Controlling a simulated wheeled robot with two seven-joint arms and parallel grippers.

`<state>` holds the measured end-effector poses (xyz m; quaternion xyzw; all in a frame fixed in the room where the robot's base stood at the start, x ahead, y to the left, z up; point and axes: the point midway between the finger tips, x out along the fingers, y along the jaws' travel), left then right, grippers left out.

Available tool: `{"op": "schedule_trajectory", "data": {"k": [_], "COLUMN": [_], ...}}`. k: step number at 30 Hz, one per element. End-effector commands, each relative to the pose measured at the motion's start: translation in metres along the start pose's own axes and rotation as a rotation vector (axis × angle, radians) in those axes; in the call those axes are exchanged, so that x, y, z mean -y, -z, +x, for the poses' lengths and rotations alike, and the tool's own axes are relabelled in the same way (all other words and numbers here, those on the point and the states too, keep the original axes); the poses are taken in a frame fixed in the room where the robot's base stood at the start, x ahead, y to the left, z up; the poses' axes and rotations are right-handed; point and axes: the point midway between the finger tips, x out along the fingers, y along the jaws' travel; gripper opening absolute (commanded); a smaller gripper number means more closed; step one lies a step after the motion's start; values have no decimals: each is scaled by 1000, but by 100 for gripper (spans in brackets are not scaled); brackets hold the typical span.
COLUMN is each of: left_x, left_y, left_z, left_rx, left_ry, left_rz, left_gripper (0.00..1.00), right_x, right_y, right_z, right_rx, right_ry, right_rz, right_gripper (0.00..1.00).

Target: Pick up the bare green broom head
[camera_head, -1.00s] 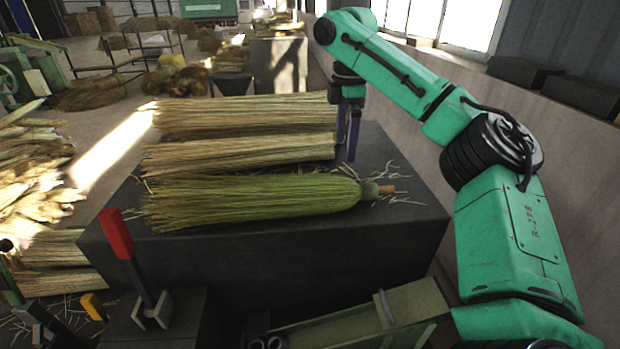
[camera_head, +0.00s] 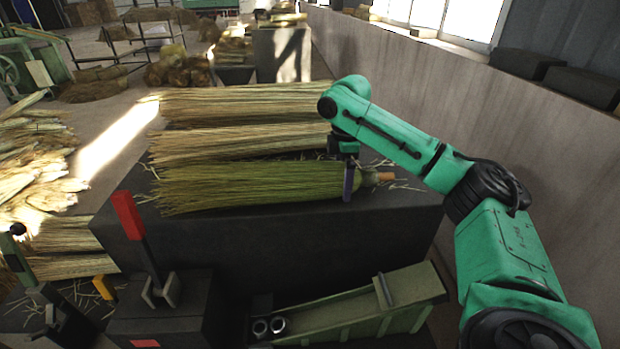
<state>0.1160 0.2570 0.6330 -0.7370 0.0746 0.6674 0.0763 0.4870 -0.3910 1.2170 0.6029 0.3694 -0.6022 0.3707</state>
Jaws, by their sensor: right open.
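The bare green broom head (camera_head: 265,186) lies on its side on the dark block-like table (camera_head: 290,250), nearest of three bundles. Its bristles point left and its narrow neck with a short orange-brown stub (camera_head: 385,176) points right. My right gripper (camera_head: 348,186) points down at the neck end of the green broom head, just left of the stub. Its jaws are open, and from this angle the fingers overlap in view. I cannot tell whether they touch the bristles. My left gripper is not in view.
Two straw-coloured bundles lie behind the green one: a middle bundle (camera_head: 240,142) and a far bundle (camera_head: 245,103). A red-handled lever (camera_head: 128,215) stands at the front left. A green machine part (camera_head: 365,308) sits in front of the table. A wall (camera_head: 450,100) runs along the right.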

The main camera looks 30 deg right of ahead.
Motion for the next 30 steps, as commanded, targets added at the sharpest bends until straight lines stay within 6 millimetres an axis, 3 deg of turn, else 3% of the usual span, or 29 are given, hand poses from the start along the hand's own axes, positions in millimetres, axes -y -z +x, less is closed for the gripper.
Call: {"op": "schedule_trajectory", "data": {"k": [3, 4, 9, 11, 23, 26, 30], "left_x": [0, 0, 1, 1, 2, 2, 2], "left_y": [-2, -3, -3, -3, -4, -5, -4], "left_z": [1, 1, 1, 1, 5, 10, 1], "left_rx": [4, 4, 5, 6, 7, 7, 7], "left_ry": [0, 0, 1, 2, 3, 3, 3], "left_rz": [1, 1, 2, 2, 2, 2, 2], "left_gripper": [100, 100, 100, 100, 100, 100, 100], "right_x": [0, 0, 0, 0, -1, -1, -1], "right_y": [0, 0, 0, 0, 1, 1, 1], "right_z": [0, 0, 0, 0, -12, -28, -72], "right_rx": [0, 0, 0, 0, -3, -5, -3], "right_ry": [0, 0, 0, 0, -4, -5, -8], "right_rz": [0, 0, 0, 0, 1, 0, 0], "right_gripper": [100, 92, 27, 6, 6, 6, 6]}}
